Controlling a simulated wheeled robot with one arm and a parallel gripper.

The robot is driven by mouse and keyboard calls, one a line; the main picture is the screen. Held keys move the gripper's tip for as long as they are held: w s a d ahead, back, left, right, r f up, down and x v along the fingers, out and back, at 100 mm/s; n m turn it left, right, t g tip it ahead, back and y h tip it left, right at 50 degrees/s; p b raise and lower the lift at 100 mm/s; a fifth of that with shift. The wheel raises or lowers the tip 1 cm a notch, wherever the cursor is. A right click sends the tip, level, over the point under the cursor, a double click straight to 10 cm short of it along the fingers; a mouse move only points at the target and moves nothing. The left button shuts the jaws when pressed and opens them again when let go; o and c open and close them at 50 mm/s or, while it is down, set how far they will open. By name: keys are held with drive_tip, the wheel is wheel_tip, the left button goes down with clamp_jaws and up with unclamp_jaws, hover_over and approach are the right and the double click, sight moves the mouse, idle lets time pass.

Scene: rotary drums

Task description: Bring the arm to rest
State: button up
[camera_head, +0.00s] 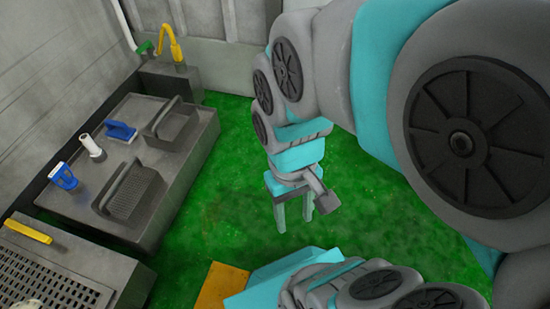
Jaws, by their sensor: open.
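My arm (350,75) reaches in from the right, grey and teal, and bends down in the middle of the view. My gripper (295,219) hangs from it with two teal fingers pointing down and spread apart. Green floor shows between the fingers and nothing is held. The gripper appears clear of the grey counter (200,150) on the left. A small grey part juts out beside the fingers.
On the counter are two dark handled baskets (130,193), a blue item (62,177), a white cylinder (92,147) and another blue item (120,131). A perforated grate (50,285) with a yellow bar (27,231) is front left. Green floor (210,230) is open.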

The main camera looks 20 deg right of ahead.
wheel_tip(320, 180, up, 10)
drive_tip(key=p, duration=1)
drive_tip(key=shift+r, duration=0.15)
